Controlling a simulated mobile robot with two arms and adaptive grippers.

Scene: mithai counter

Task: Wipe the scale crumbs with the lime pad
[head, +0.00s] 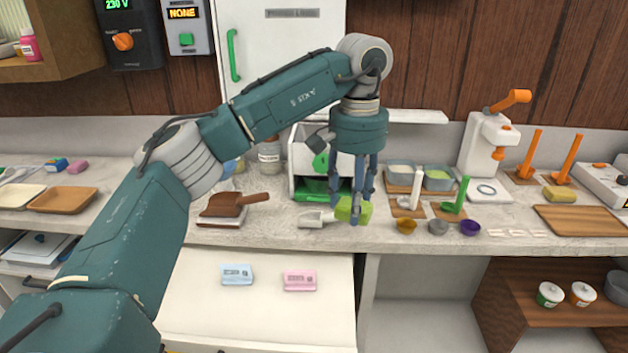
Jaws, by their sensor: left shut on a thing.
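My left gripper (355,208) points down over the counter and is shut on the lime pad (347,211), a small bright yellow-green block between its fingers. The pad is near the counter's front part, beside a white scoop (311,219). I cannot tell whether the pad touches the counter. I cannot make out any crumbs, and I cannot say for certain which thing is the scale. A white machine with green parts (301,164) stands behind the gripper, partly hidden by it. My right gripper is not in view.
Small orange, grey and purple bowls (470,228) sit right of the pad. A white press with an orange lever (483,140) and a wooden board (580,220) are farther right. Two packets (300,280) lie on a lower white surface.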

